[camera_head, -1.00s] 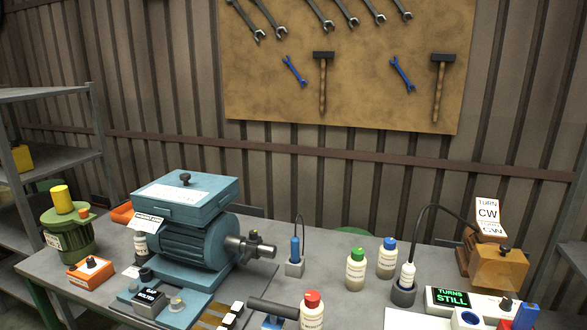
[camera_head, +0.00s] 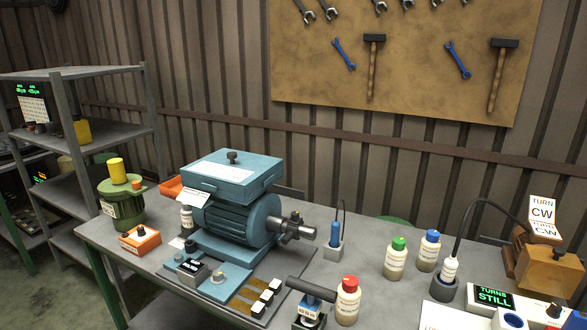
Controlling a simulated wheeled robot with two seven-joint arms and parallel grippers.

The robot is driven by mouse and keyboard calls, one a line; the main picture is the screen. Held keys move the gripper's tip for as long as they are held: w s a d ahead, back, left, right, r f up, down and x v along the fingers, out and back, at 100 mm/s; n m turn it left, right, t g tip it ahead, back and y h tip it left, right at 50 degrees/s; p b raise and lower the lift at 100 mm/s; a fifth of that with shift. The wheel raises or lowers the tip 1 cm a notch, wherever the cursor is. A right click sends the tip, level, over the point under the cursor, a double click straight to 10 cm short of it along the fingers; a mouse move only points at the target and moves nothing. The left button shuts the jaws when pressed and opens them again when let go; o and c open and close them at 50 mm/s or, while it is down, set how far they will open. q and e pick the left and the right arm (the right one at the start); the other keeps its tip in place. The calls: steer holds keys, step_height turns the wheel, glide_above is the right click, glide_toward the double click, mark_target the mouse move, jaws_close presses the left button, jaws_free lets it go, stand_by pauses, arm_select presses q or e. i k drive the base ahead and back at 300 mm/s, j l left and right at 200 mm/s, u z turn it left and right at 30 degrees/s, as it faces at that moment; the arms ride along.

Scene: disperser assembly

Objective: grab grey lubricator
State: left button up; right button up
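No thing is plainly marked as the grey lubricator. A small white-labelled bottle with a dark top (camera_head: 187,218) stands just left of the blue-grey motor (camera_head: 235,220), partly under a hanging tag. Near the front are upright bottles with a green cap (camera_head: 396,260), a blue cap (camera_head: 428,252) and a red cap (camera_head: 347,300). A white bottle-like item (camera_head: 449,271) with a thin black curved line stands in a dark cup (camera_head: 445,289). A blue slim tool (camera_head: 334,236) stands in a grey holder. Neither of my grippers is in view.
The grey workbench (camera_head: 140,262) also bears a green pot (camera_head: 121,205), an orange box (camera_head: 140,239), a black-handled device (camera_head: 310,296) and a "STILL" display (camera_head: 493,297). Metal shelves (camera_head: 98,138) stand at left.

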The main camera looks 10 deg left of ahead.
mark_target(188, 221)
steer(key=i+j+z, duration=0.1)
steer(key=j, duration=0.3)
steer(key=i+j+z, duration=0.1)
steer(key=j, duration=0.25)
steer(key=i+j, duration=0.2)
steer(key=j, duration=0.2)
steer(key=z, duration=0.05)
